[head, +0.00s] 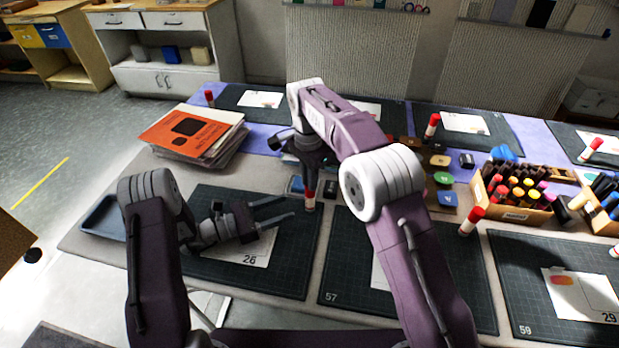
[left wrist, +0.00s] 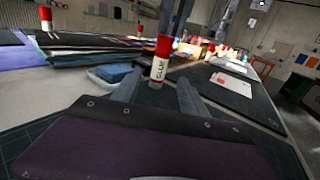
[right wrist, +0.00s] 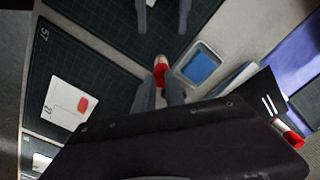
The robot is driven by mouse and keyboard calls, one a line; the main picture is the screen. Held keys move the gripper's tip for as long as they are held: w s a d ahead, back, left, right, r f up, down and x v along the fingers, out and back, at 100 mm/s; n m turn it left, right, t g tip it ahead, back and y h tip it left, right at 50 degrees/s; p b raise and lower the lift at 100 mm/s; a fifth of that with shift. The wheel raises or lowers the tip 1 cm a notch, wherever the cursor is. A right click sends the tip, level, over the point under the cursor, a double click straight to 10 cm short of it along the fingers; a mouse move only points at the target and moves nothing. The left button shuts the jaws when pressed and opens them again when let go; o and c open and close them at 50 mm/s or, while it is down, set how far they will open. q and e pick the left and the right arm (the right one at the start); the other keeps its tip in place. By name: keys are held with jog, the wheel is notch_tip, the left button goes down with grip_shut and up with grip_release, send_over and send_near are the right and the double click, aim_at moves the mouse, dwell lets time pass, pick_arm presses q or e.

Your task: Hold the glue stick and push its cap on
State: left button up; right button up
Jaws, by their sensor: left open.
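The glue stick (left wrist: 157,71) stands upright, its white "GLUE" body below a red cap (left wrist: 162,47); I cannot tell whether the cap is fully seated. In the head view the glue stick (head: 311,206) is beside the upper right corner of the mat numbered 26. My left gripper (head: 292,207) is open and low, fingers pointing at the stick, which is beyond its fingertips in the left wrist view. My right gripper (right wrist: 161,78) comes down from above, its fingers close on both sides of the red cap (right wrist: 160,68). The fingers partly hide the cap.
A blue sponge in a tray (right wrist: 212,84) is near the stick. A stack of books with an orange cover (head: 184,129) is at the left back. Boxes of markers (head: 515,212) and another glue stick (head: 472,220) are to the right. Dark cutting mats (head: 292,260) cover the front.

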pick_arm(q)
jog(key=shift+s+d+f, duration=0.1)
jog(key=shift+f, duration=0.2)
pick_arm(e)
notch_tip(320, 180, up, 6)
jog(key=p, duration=0.7)
jog(key=shift+a+r, duration=0.1)
pick_arm(q)
notch_tip(320, 180, up, 7)
pick_arm(e)
jog(key=shift+f, duration=0.2)
pick_arm(q)
jog(key=shift+f, duration=0.15)
pick_arm(e)
jog(key=shift+w, duration=0.1)
